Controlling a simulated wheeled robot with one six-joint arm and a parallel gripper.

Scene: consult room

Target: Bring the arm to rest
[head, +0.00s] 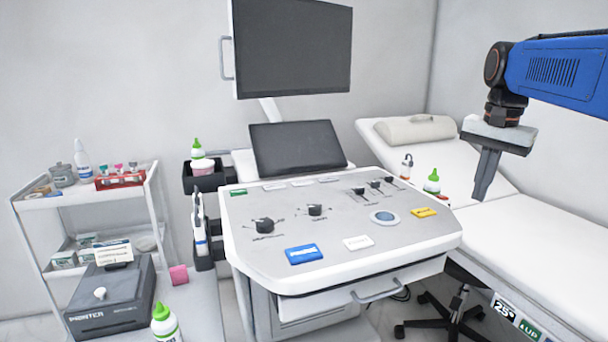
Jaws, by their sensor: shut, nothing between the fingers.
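My gripper (486,175) hangs at the right of the head view, at the end of my blue arm. Its fingers point down and are together, with nothing between them. It appears in front of the white exam bed, to the right of the console. The console panel (345,222) stands in the middle, with black knobs, a blue button (303,254), a white button (358,243) and a yellow button (423,212). I cannot tell how far the fingers are above the bed.
The exam bed (545,245) with a pillow (415,130) fills the right. A large monitor (292,48) hangs above the console. Green-capped bottles (432,183) stand by the console. A white cart (35,205) and a black printer (110,298) are at left.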

